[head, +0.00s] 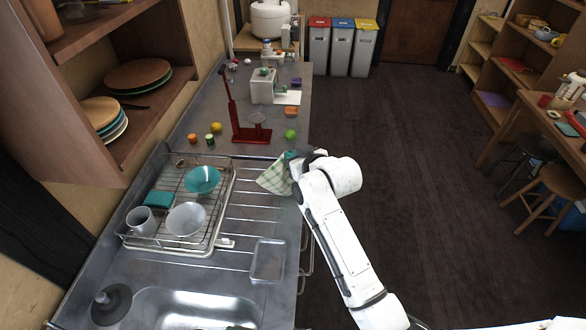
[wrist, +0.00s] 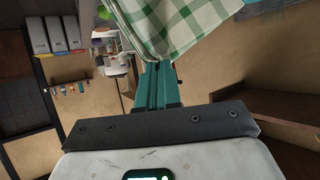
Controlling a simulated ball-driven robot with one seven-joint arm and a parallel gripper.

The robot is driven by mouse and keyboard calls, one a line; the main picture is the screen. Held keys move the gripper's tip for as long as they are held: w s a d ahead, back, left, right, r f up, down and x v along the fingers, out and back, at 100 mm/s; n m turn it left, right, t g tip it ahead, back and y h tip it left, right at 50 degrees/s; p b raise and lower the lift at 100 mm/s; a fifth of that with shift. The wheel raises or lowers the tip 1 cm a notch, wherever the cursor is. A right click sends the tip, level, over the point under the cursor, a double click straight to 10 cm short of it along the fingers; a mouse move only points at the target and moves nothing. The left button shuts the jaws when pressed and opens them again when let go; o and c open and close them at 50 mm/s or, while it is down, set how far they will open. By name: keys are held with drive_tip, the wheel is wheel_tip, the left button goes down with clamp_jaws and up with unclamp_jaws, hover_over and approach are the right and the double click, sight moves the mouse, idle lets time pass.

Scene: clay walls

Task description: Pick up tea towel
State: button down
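The tea towel (head: 273,178) is white and green checked. In the head view it hangs over the counter's right edge area, just right of the dish rack, with its upper corner at my gripper (head: 291,156). In the wrist view the towel (wrist: 185,25) spreads from the tips of my gripper (wrist: 157,68), whose teal fingers are close together on its edge. My white arm hides part of the towel's right side in the head view.
A wire dish rack (head: 218,220) with bowls and a mug stands to the left. A red stand (head: 252,135), a green lime (head: 290,134) and a clear tray (head: 268,260) are nearby on the counter. The dark floor (head: 400,140) to the right is open.

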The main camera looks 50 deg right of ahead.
wheel_tip(320, 180, up, 10)
drive_tip(key=shift+r, duration=0.15)
